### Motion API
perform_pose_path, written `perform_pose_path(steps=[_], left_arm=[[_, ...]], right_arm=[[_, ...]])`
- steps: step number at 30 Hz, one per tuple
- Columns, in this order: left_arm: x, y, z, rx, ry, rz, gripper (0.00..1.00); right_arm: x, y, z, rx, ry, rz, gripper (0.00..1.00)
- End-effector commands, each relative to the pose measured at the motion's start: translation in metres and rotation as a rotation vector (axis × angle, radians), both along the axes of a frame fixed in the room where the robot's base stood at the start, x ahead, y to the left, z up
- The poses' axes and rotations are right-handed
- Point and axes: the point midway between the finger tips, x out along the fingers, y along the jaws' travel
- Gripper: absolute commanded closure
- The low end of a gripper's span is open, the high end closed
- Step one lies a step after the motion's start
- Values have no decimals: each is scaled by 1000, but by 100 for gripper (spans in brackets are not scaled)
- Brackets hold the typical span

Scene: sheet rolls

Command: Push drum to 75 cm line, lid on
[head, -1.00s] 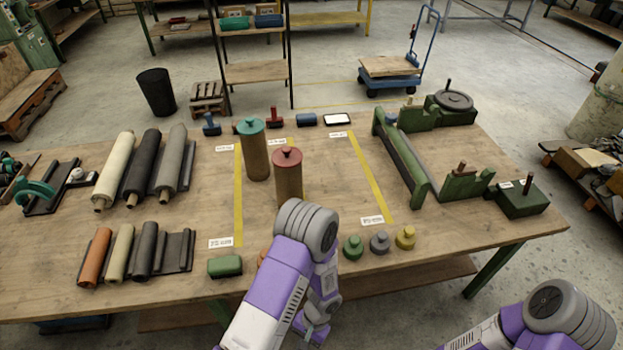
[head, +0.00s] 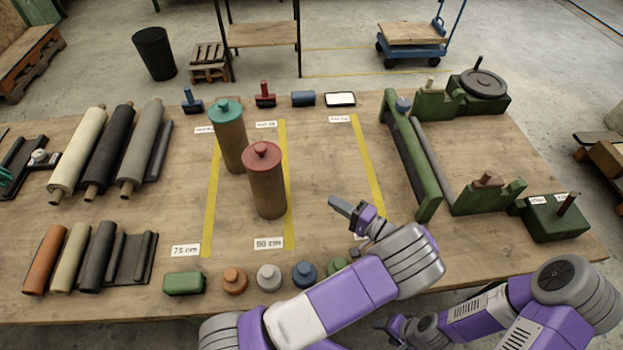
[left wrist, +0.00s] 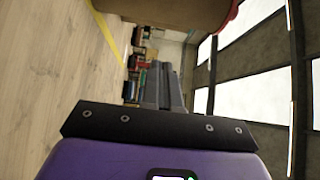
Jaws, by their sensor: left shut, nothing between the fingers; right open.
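Rolls (head: 105,155) lie at left. A green block (head: 183,283) and several knobbed weights (head: 268,277) line the front, partly behind my left arm. A green roller frame (head: 412,165) stands at right.

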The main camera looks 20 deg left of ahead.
Motion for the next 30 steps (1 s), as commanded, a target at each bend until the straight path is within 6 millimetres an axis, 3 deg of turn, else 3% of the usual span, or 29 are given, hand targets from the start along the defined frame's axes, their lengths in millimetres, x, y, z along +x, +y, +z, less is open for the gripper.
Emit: perform_pose_path(steps=[5,18,24,30], left_arm=[[3,17,0,1,1,4,100],[17,105,-1,-1,4,5,100],[2,125,0,-1,3,3,100],[-2,131,0,-2,1,2,100]], right_arm=[[0,0,0,0,0,0,42],[0,0,0,0,0,0,42],[0,0,1,0,0,0,42],[0,0,1,0,0,0,42]])
